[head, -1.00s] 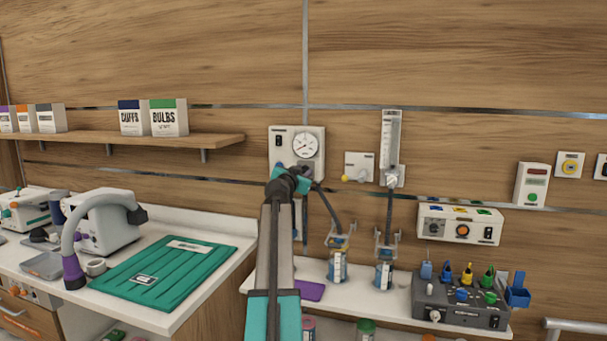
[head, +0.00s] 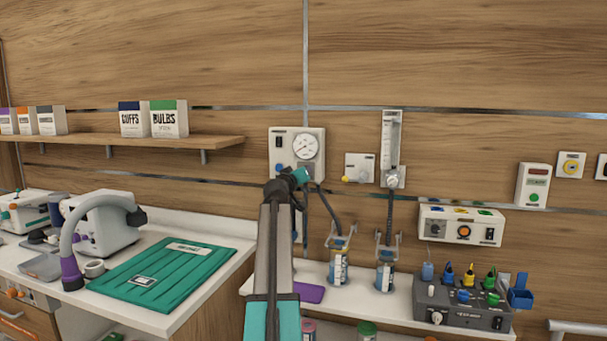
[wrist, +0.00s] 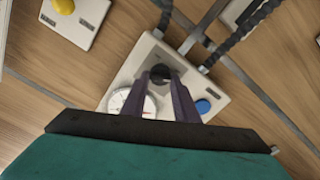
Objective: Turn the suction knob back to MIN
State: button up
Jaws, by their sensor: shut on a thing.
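The suction regulator (head: 316,135) is a pale wall box with a round white gauge (head: 305,146), which also shows in the wrist view (wrist: 122,100). The fingers are closed on the knob from both sides. The knob's pointer and any MIN mark cannot be made out.
A blue button (wrist: 203,106) is beside my fingers on the same box. A shelf (head: 120,144) is to the left.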

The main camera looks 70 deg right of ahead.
jog(key=shift+w+f+n+p, duration=0.15)
jog(key=shift+n+p, duration=0.15)
jog(key=shift+n, duration=1.4)
jog(key=o, duration=1)
jog(key=shift+a, duration=0.15)
jog(key=shift+o, duration=0.2)
jog(key=shift+a, duration=0.1)
jog(key=a+b, duration=0.2)
jog(key=a, duration=1.1)
jog(key=shift+s+a, duration=0.25)
jog(key=shift+s, duration=0.2)
jog(key=shift+s, duration=0.1)
